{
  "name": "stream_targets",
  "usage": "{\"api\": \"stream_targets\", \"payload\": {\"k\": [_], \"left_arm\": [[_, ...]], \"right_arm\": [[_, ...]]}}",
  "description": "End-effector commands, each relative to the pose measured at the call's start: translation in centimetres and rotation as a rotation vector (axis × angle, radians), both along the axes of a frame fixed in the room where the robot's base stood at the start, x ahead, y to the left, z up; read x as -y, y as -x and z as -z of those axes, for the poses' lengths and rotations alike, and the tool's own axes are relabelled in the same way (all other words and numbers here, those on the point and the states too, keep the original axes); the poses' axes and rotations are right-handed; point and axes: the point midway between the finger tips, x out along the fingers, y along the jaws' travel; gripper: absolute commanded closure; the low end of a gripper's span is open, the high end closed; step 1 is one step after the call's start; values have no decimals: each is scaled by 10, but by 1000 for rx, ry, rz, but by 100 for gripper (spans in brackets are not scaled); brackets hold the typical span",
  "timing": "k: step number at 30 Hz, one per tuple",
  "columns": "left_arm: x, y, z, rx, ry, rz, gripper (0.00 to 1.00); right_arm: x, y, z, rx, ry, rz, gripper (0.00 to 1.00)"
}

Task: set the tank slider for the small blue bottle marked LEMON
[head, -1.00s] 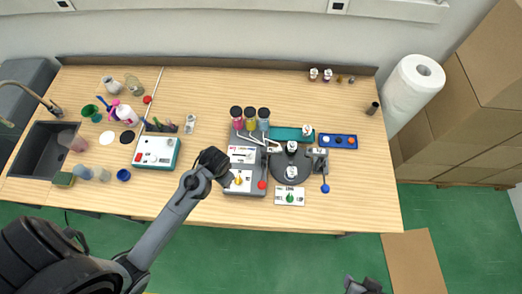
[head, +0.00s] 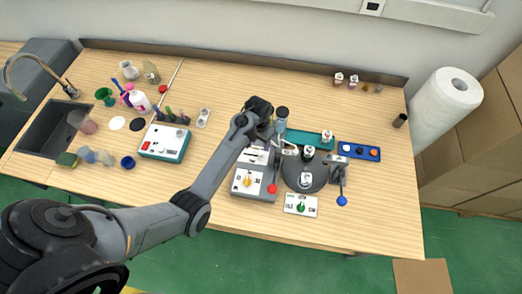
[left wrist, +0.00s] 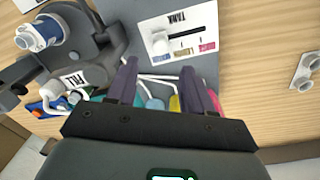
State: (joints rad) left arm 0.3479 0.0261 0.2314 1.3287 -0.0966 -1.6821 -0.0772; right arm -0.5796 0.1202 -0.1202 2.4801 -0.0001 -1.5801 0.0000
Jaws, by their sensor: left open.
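The TANK panel (left wrist: 207,22) is a white plate with a dark slot and blue, yellow and pink marks. Its pale slider knob (left wrist: 161,44) is at the slot's left end in the left wrist view, by the blue mark. My left gripper (left wrist: 160,72) is open and empty, fingertips near the panel's marked edge. In the head view my left gripper (head: 262,108) hides most of the coloured tanks; the blue-grey tank (head: 282,116) shows beside it. A small white bottle with a blue band (left wrist: 38,34) stands on the round turntable (head: 322,183). I cannot read LEMON on it.
A lever with a blue ball (head: 342,200) stands right of the turntable. Pale tubes (left wrist: 155,78) cross just beyond my fingertips. The front right of the table is clear.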

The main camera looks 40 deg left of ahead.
Motion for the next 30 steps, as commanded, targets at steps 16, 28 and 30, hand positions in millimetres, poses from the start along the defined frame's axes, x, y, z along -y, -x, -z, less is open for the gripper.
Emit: {"api": "stream_targets", "payload": {"k": [16,28,30], "left_arm": [[3,0,70,0,0,0,49],[3,0,74,1,-1,0,52],[3,0,74,1,-1,0,62]], "right_arm": [[0,0,2,0,0,0,57],[0,0,2,0,0,0,57],[0,0,2,0,0,0,57]]}}
